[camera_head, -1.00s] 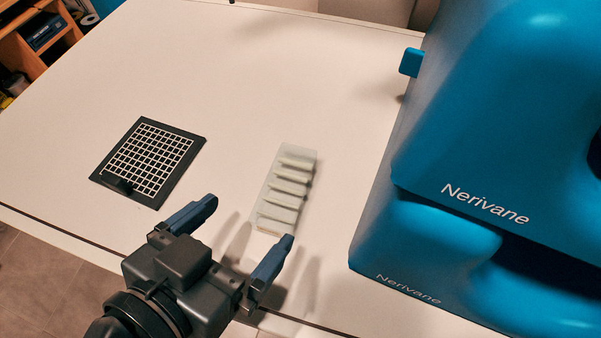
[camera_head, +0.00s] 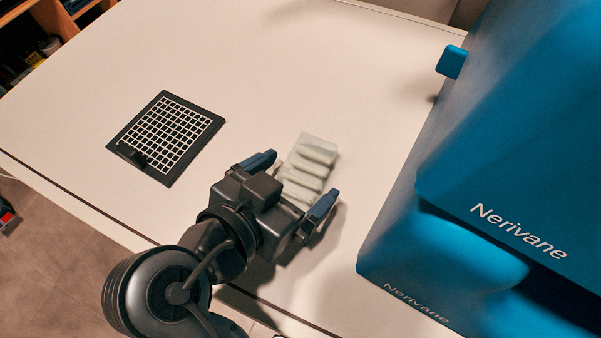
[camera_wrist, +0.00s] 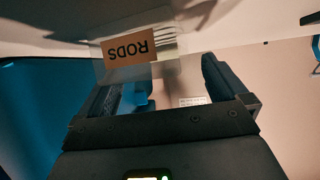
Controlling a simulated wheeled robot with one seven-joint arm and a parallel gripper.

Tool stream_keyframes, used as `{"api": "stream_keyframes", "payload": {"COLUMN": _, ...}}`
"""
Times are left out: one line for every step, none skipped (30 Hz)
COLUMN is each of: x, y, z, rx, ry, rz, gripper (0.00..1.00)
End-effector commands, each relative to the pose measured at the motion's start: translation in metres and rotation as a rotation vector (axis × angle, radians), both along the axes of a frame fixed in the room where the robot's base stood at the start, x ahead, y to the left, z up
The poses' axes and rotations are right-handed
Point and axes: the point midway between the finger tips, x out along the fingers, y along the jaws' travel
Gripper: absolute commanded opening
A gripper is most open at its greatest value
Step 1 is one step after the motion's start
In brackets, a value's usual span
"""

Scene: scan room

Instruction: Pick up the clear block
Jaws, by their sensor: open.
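The clear block (camera_head: 314,152) lies on the white table, a see-through slab with several pale ridges across it. In the head view its far end shows past my gripper (camera_head: 301,178), and the near end is hidden behind the gripper body. My gripper is open, with one blue-black finger on each side of the block. I cannot tell if either finger touches it. In the wrist view the block (camera_wrist: 188,42) is see-through, with a tan label reading RODS upside down (camera_wrist: 130,48), beyond the gap between my fingers (camera_wrist: 165,82).
A black board with a white grid (camera_head: 165,138) lies to the left on the table (camera_head: 290,70). A large blue Nerivane machine (camera_head: 480,180) stands close on the right. The table beyond the block is clear.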

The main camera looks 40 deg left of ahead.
Motion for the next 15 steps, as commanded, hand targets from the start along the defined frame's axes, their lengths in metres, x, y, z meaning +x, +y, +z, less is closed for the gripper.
{"api": "stream_keyframes", "payload": {"x": 0.0002, "y": 0.0001, "z": -0.0002, "rx": 0.0, "ry": 0.0, "rz": 0.001, "gripper": 1.0}}
{"api": "stream_keyframes", "payload": {"x": 0.0002, "y": 0.0001, "z": -0.0002, "rx": 0.0, "ry": 0.0, "rz": 0.001, "gripper": 1.0}}
{"api": "stream_keyframes", "payload": {"x": 0.0001, "y": 0.0001, "z": -0.0002, "rx": 0.0, "ry": 0.0, "rz": 0.001, "gripper": 1.0}}
{"api": "stream_keyframes", "payload": {"x": 0.0001, "y": 0.0001, "z": -0.0003, "rx": 0.0, "ry": 0.0, "rz": 0.001, "gripper": 1.0}}
{"api": "stream_keyframes", "payload": {"x": 0.0, "y": 0.0001, "z": -0.0002, "rx": 0.0, "ry": 0.0, "rz": 0.001, "gripper": 1.0}}
{"api": "stream_keyframes", "payload": {"x": 0.0, "y": 0.0002, "z": -0.0001, "rx": 0.0, "ry": 0.0, "rz": 0.001, "gripper": 0.97}}
{"api": "stream_keyframes", "payload": {"x": 0.0, "y": 0.0001, "z": -0.0001, "rx": 0.0, "ry": 0.0, "rz": 0.001, "gripper": 0.94}}
{"api": "stream_keyframes", "payload": {"x": -0.0001, "y": 0.0001, "z": -0.0001, "rx": 0.0, "ry": 0.0, "rz": 0.001, "gripper": 0.91}}
{"api": "stream_keyframes", "payload": {"x": -0.0001, "y": 0.0002, "z": -0.0001, "rx": 0.0, "ry": 0.0, "rz": 0.001, "gripper": 0.87}}
{"api": "stream_keyframes", "payload": {"x": -0.0001, "y": 0.0001, "z": -0.0001, "rx": 0.0, "ry": 0.0, "rz": 0.001, "gripper": 0.84}}
{"api": "stream_keyframes", "payload": {"x": -0.0001, "y": 0.0001, "z": -0.0001, "rx": 0.0, "ry": 0.0, "rz": 0.001, "gripper": 0.81}}
{"api": "stream_keyframes", "payload": {"x": -0.0001, "y": 0.0002, "z": 0.0, "rx": 0.0, "ry": 0.0, "rz": 0.001, "gripper": 0.78}}
{"api": "stream_keyframes", "payload": {"x": -0.0001, "y": 0.0002, "z": 0.0, "rx": 0.0, "ry": 0.0, "rz": 0.001, "gripper": 0.75}}
{"api": "stream_keyframes", "payload": {"x": -0.0001, "y": 0.0002, "z": 0.0, "rx": 0.0, "ry": 0.0, "rz": 0.001, "gripper": 0.72}}
{"api": "stream_keyframes", "payload": {"x": -0.0001, "y": 0.0002, "z": 0.0, "rx": 0.0, "ry": 0.0, "rz": 0.001, "gripper": 0.68}}
